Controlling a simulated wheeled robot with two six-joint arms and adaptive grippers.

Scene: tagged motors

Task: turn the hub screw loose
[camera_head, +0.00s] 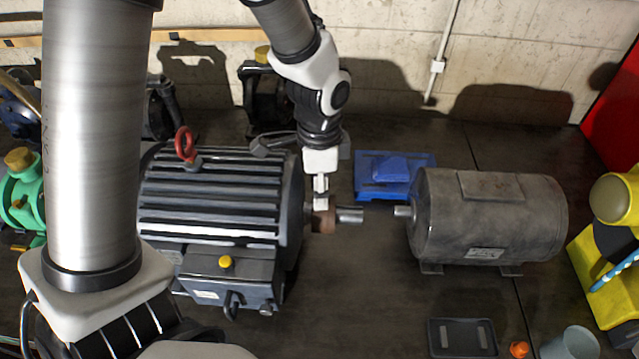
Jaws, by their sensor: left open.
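The brown hub (325,222) sits on the shaft (350,214) of the large dark ribbed motor (210,195), on the side facing the grey motor. My left gripper (321,200) points down from above, with its fingertips at the top of the hub. It is open; I cannot tell whether the fingertips touch the hub. The hub screw is not discernible; the fingers cover the hub's top. My right gripper is not in view.
A grey cylindrical motor (500,215) stands to the right, its shaft facing the hub across a gap. A blue block (385,190) lies behind that gap. A black tray (436,340), an orange piece (519,349) and a grey cup (570,345) are in front. Yellow equipment (612,260) stands far right.

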